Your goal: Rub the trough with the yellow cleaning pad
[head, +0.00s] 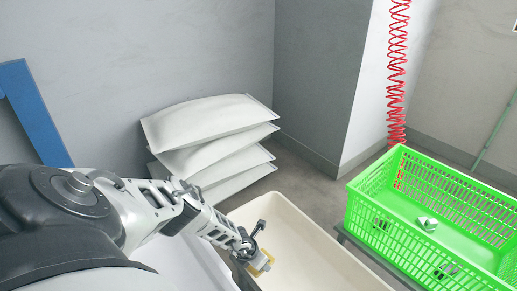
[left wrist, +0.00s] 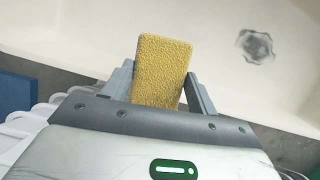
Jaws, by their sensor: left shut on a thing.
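The trough (head: 325,268) is a cream, open basin at the bottom middle of the head view. Its pale surface also fills the top of the left wrist view (left wrist: 80,35), with a dark grey smudge (left wrist: 256,46) on it at the upper right. My left gripper (head: 258,262) is over the left part of the trough, shut on the yellow cleaning pad (head: 263,267). The rough yellow pad (left wrist: 162,70) stands out between the two fingers in the left wrist view. I cannot tell whether the pad touches the trough. My right gripper is not in view.
A green crate (head: 352,213) with a few small items inside stands right of the trough. White sacks (head: 212,125) are stacked on the floor behind. A red coiled hose (head: 398,60) hangs at the back wall. A blue frame (head: 30,110) is at the left.

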